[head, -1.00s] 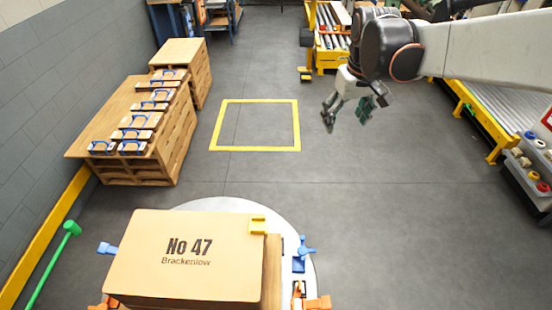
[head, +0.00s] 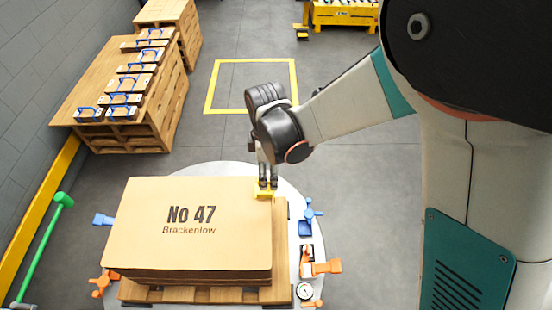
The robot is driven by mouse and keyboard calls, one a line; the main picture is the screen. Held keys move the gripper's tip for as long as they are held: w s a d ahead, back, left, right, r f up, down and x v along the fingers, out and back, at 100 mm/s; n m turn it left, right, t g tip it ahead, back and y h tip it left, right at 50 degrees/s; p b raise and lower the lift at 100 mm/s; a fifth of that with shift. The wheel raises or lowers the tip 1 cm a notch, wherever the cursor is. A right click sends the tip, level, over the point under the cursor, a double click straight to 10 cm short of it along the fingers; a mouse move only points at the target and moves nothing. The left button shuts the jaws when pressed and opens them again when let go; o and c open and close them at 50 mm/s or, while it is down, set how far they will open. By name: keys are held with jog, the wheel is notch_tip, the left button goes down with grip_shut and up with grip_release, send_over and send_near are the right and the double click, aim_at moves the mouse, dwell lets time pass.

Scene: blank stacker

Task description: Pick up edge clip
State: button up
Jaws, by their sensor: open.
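The edge clip (head: 265,194) is a small yellow piece on the far right corner of the cardboard-coloured stack marked "No 47 Brackenlow" (head: 190,245). My gripper (head: 267,184) points down right at the clip, with its fingers at the clip's upper part. The fingers are open. My wrist hides part of the fingers from above, and I cannot tell whether they touch the clip.
The stack sits on a wooden pallet (head: 282,270) on a round pale table (head: 290,190). Blue clamps (head: 307,215) and orange clamps (head: 322,267) stand around it. Pallets with blue-handled blocks (head: 120,100) are at the left.

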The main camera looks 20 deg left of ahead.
send_over(269, 191)
notch_tip(269, 191, down, 4)
jog(key=shift+w+f+b, duration=0.1)
jog(key=shift+f+b, duration=0.05)
jog(key=shift+b, duration=0.3)
jog(key=shift+a+f+b, duration=0.15)
jog(key=shift+f+b, duration=0.45)
jog(key=shift+f, duration=0.75)
jog(key=shift+a+f+b, duration=0.1)
jog(key=shift+f+b, duration=0.5)
jog(key=shift+f, duration=0.7)
jog(key=shift+r, duration=0.1)
jog(key=c, duration=1.1)
